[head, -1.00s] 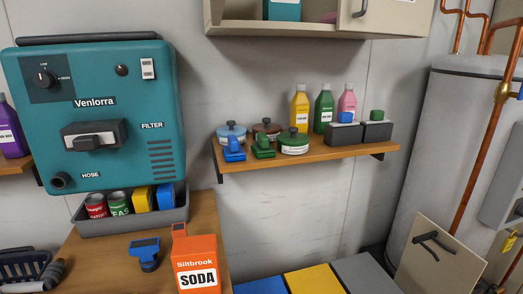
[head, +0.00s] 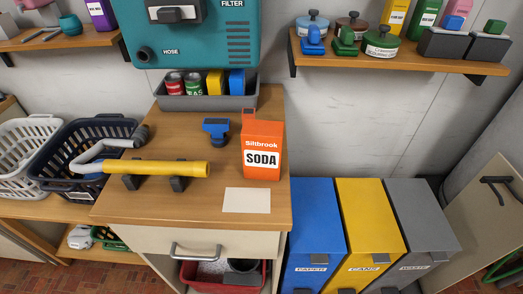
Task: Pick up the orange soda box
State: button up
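The orange soda box (head: 262,150) stands upright on the wooden counter (head: 140,203), near its right edge. Its front carries a white label reading SODA under the name Siltbrook, and a small orange flap or spout sticks up at its top left. Nothing covers its front. My gripper is not in view.
A yellow tube (head: 160,168) rests on dark supports at left. A grey tray (head: 207,101) with cans stands behind. Blue, yellow and grey bins stand right of the counter.

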aim_at(262, 141)
jog(key=i+j, duration=0.1)
jog(key=j, duration=0.25)
jog(key=i+j+u, duration=0.15)
jog(key=j, duration=0.5)
jog(key=i+j+u, duration=0.15)
jog(key=j, duration=0.15)
